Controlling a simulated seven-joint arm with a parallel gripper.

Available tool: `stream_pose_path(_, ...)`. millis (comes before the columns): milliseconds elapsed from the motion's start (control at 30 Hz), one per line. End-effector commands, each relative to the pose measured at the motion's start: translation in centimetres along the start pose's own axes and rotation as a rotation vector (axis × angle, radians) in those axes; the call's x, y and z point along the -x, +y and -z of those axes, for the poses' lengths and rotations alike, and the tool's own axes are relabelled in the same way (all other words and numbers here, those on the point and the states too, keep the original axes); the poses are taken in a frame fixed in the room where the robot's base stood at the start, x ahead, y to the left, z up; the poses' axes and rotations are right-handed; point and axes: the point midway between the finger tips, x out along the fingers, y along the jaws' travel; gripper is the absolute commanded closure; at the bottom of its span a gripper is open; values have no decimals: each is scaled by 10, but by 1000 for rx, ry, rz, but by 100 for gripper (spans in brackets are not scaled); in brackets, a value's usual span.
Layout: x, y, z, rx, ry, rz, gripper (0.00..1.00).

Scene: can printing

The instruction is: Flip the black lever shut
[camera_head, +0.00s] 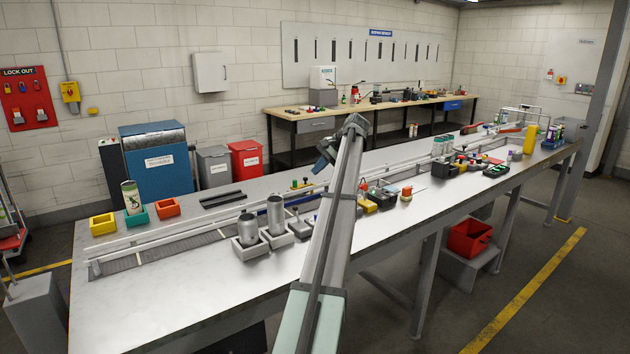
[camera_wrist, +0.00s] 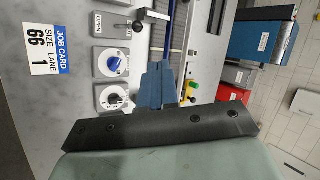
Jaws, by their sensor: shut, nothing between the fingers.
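In the wrist view, a grey block (camera_wrist: 105,24) with a label that seems to read OPEN lies at the top. A small black knob (camera_wrist: 138,26), which looks like the end of the black lever, is at its right edge; the rest of the lever is cut off or unclear. My gripper (camera_wrist: 157,68) has blue fingers, shut and empty. They point toward the top of this view, below the knob and apart from it. In the head view my gripper (camera_head: 323,156) is over the conveyor table, and my arm hides the lever.
In the wrist view, a blue-knob dial (camera_wrist: 113,63) and a white dial (camera_wrist: 115,98) sit left of my fingers, near a job card (camera_wrist: 62,55) reading size 66, lane 1. In the head view, cans in grey holders (camera_head: 275,216) stand left of my arm. Rails (camera_head: 150,238) run along the table.

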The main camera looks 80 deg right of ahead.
Motion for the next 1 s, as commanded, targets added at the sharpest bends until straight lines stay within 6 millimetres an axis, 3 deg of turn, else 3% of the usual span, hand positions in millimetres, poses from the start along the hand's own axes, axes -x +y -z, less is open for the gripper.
stream_pose_path(200,11,-6,3,0,1,0,100)
stream_pose_path(800,11,-6,3,0,1,1,100)
stream_pose_path(900,11,2,7,-15,17,12,100)
stream_pose_path(1000,11,26,23,-63,73,51,100)
